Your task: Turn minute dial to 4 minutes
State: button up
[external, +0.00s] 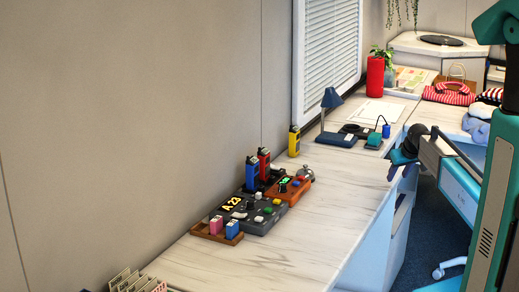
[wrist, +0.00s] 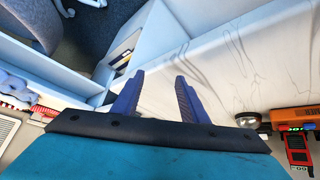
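An orange box (external: 293,193) with a small green display and knobs sits on the marble-look counter. Beside it is a dark grey box (external: 262,215) with a yellow "A 23" display and several knobs and buttons. I cannot tell which knob is the minute dial, and its markings are too small to read. My gripper (external: 397,158) is at the counter's right edge, well right of both boxes. In the wrist view my gripper (wrist: 157,88) has its two fingers apart with nothing between them. An orange box (wrist: 290,120) shows there at the far right.
Blue and red handheld radios (external: 264,165) stand behind the boxes, and a yellow one (external: 294,141) further back. A silver bell (external: 307,171) is next to the orange box. A blue lamp (external: 333,115) stands beyond. The counter (external: 345,190) right of the boxes is clear.

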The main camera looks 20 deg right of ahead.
jog(key=w+a+r+n+g+y+p, duration=0.1)
jog(key=w+a+r, duration=0.15)
jog(key=a, duration=0.75)
jog(key=w+a+r+n+y, duration=0.1)
jog(key=a+r, duration=0.3)
jog(key=a, duration=0.6)
jog(key=n+g+y+p, duration=0.1)
jog(key=n+g+p, duration=0.1)
jog(key=n, duration=0.1)
send_near(283, 184)
jog(key=a+v, duration=0.1)
jog(key=v, duration=0.5)
jog(key=shift+s+d+f, duration=0.15)
jog(key=shift+d+f, duration=0.15)
jog(key=shift+d, duration=0.15)
jog(key=shift+f, duration=0.15)
jog(key=shift+p+x, duration=1.1)
jog(key=shift+x, duration=5.65)
jog(key=shift+c, duration=0.5)
grip_shut()
